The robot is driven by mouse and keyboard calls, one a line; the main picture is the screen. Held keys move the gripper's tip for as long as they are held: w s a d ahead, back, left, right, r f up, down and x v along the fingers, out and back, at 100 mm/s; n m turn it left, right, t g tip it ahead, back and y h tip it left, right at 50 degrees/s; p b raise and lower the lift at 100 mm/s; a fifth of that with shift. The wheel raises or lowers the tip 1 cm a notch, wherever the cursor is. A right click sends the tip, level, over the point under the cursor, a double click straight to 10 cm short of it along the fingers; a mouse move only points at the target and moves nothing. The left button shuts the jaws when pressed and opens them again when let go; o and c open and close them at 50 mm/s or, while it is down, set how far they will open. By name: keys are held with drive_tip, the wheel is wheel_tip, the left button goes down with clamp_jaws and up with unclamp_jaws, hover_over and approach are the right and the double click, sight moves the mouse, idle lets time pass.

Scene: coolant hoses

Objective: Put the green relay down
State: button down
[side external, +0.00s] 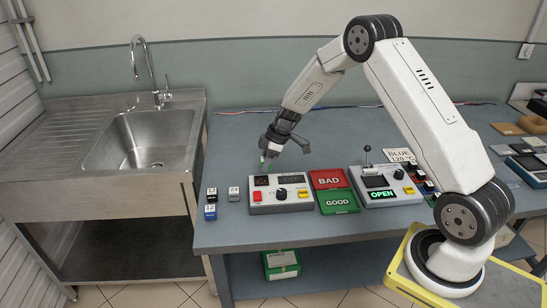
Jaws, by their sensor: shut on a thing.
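My gripper (268,153) points down over the back left part of a grey tester box (280,208). It is shut on a small green thing, the green relay (263,162), of which only a little shows. I cannot tell whether the relay touches the tester or is just above it.
Small relays stand at the left: black (211,194), grey (234,193) and blue (210,212). Right of the tester are a red BAD tray (328,179) and a green GOOD tray (338,201), then a lever box reading OPEN (385,187). A sink (135,140) stands left.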

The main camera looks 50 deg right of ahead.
sight(257, 181)
drive_tip(key=shift+w+d+f, duration=0.15)
drive_tip(key=shift+w+f, duration=0.8)
drive_tip(key=shift+f, duration=0.25)
drive_tip(key=shift+w+f, duration=0.15)
drive_tip(key=shift+f, duration=0.05)
drive_tip(key=shift+w+f, duration=0.1)
drive_tip(key=shift+f, duration=1.55)
drive_tip(key=shift+f, duration=0.25)
drive_tip(key=shift+c, duration=1.1)
unclamp_jaws()
drive_tip(key=shift+r, duration=0.2)
drive_tip(key=v, duration=1.2)
